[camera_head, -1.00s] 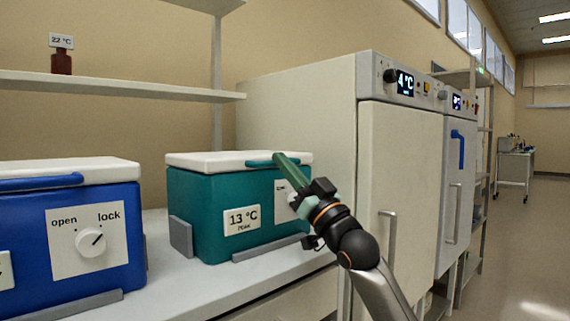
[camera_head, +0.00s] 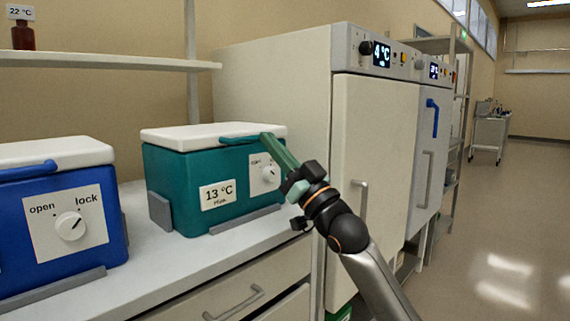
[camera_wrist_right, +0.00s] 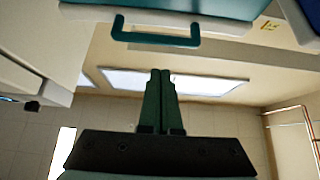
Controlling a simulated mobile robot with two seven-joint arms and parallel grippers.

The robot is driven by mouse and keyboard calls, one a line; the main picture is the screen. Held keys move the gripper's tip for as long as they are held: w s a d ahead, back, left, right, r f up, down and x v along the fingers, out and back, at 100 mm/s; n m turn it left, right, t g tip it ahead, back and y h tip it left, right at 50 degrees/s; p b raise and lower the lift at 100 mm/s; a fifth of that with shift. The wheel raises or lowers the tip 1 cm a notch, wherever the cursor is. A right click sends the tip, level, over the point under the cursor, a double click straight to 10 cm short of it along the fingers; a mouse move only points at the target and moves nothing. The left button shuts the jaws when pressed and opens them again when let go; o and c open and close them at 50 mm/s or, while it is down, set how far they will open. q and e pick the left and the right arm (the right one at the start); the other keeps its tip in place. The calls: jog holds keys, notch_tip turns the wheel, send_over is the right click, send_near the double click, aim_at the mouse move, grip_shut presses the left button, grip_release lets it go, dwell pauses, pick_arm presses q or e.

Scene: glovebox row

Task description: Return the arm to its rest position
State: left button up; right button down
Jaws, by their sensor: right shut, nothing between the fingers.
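My right arm comes in from the lower right of the head view. Its gripper (camera_head: 270,142) points up and left, in front of the right part of the teal cooler box (camera_head: 180,180) as seen from the head. In the right wrist view the two green fingers (camera_wrist_right: 160,78) are together with nothing between them. The teal box's handle (camera_wrist_right: 155,38) shows beyond the fingertips there, apart from them. Whether the gripper touches the box cannot be told from the head view. My left gripper is not in view.
The teal box stands on a white counter (camera_head: 150,268) beside a blue cooler box (camera_head: 100,212) with an open/lock dial. Tall white cabinets (camera_head: 372,150) stand to the right, the nearer reading 4 °C. A shelf (camera_head: 110,62) holds a brown bottle (camera_head: 23,36).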

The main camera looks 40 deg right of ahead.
jog(key=shift+w+f+v, duration=0.15)
jog(key=shift+v, duration=0.95)
jog(key=shift+w+f+v, duration=0.1)
jog(key=shift+f+v, duration=0.1)
jog(key=shift+v, duration=0.95)
